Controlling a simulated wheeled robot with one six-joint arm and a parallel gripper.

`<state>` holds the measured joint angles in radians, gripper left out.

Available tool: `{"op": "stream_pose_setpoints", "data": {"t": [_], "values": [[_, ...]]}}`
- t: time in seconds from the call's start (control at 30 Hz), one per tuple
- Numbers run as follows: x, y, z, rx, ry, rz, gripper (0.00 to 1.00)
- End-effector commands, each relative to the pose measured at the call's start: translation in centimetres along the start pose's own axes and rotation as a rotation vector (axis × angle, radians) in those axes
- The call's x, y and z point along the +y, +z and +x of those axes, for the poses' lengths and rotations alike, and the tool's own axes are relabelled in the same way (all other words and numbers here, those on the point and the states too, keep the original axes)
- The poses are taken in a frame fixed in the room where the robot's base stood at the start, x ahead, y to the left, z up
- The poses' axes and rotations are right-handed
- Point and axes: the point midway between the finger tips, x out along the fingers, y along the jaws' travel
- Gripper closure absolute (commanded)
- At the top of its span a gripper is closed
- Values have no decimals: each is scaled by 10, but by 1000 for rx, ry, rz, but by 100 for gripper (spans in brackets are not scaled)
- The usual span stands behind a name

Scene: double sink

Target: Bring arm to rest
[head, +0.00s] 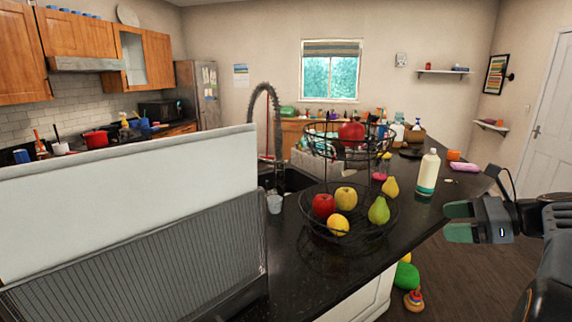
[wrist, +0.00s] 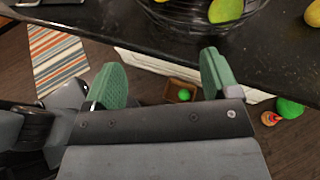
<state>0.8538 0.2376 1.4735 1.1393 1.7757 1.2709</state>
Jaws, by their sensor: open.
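My gripper (head: 460,222) is at the right of the head view, beside the counter's right edge. Its green-padded fingers are apart with nothing between them. In the wrist view my gripper (wrist: 158,85) also shows spread fingers, above the floor and close to the counter edge. My dark arm reaches in from the right of the head view.
The black counter (head: 290,250) holds a two-tier wire fruit basket (head: 335,248) and a white-and-teal bottle (head: 428,173) near my gripper. A large panel (head: 130,200) blocks the left. Toys, including a ring stacker (head: 414,298), lie on the floor.

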Motion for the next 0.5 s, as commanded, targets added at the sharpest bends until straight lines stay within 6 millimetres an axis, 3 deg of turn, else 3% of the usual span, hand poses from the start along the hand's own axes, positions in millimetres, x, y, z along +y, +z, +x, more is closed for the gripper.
{"op": "stream_pose_setpoints", "data": {"t": [0.23, 0.37, 0.5], "values": [[-10, -22, -3, 84, -61, -148, 19], [-10, -52, 1, 179, -69, -228, 19], [3, -86, 13, 332, -31, -367, 19]]}}
